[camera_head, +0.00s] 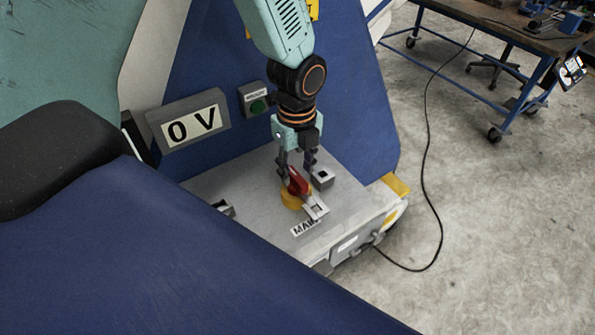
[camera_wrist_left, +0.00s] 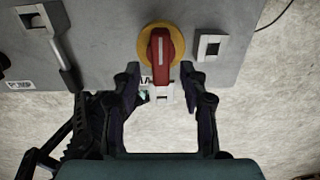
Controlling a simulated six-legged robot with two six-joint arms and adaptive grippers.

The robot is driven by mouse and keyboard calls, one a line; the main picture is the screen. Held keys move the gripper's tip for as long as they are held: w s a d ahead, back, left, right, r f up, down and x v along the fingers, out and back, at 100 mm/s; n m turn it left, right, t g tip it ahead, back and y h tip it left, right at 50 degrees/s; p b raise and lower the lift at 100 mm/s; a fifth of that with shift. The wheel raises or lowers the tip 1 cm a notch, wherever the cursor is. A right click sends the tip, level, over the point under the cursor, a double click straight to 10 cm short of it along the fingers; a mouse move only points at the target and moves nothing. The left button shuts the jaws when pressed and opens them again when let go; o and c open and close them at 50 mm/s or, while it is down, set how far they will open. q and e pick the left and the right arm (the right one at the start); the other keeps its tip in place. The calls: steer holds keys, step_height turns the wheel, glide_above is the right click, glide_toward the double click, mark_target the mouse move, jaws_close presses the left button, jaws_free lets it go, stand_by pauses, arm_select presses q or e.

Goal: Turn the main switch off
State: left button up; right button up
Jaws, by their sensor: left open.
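The main switch is a red rotary handle (camera_head: 298,181) on a yellow round base (camera_head: 290,200), on top of a grey box (camera_head: 236,185). A label reading "MAI" (camera_head: 304,228) lies in front of it, partly hidden. In the left wrist view the red handle (camera_wrist_left: 161,62) points toward my gripper, with a white line along it. My left gripper (camera_head: 297,172) is open above the switch. In the left wrist view its fingertips (camera_wrist_left: 160,75) stand on either side of the handle's near end; I cannot tell whether they touch it.
A display reading "0 V" (camera_head: 195,127) and a green button (camera_head: 258,106) stand behind the box. A small square switch (camera_head: 322,179) sits close to the handle. A lever (camera_wrist_left: 58,55) lies left in the wrist view. A black cable (camera_head: 428,150) runs over the floor.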

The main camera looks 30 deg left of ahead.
mark_target(294, 174)
arm_select(q)
steer(key=f, duration=0.3)
steer(key=shift+w+a, duration=0.15)
steer(key=shift+a, duration=0.25)
steer(key=shift+d+r, duration=0.2)
steer(key=shift+d, duration=0.2)
steer(key=shift+c, duration=0.5)
steer(key=shift+a+f, duration=0.15)
steer(key=shift+a, duration=0.2)
steer(key=c, duration=0.4)
steer(key=shift+d, duration=0.15)
jaws_close()
